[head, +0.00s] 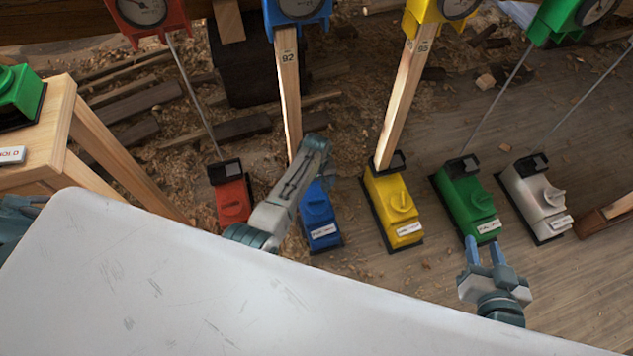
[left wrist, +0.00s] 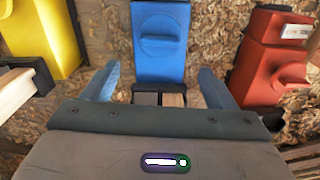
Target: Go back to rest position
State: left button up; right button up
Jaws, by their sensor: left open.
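My left arm reaches over the blue box (head: 319,212) in the head view, and its fingers are hidden there. In the left wrist view my left gripper (left wrist: 157,88) is open. The blue box (left wrist: 160,45) lies just beyond and between its fingertips; I cannot tell whether they touch it. My right gripper (head: 485,247) is open, with its two blue fingers apart at the near end of the green box (head: 468,203). I see nothing held in it, and contact with the green box is unclear.
A red box (head: 232,200), yellow box (head: 396,207) and white box (head: 537,200) stand in the same row. A wooden post (head: 288,95) rises behind the blue box. A wooden stand (head: 62,125) is at the left. Wood shavings and planks cover the floor.

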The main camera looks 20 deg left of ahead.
pick_arm(q)
jog(key=shift+s, duration=0.1)
dwell(0.3)
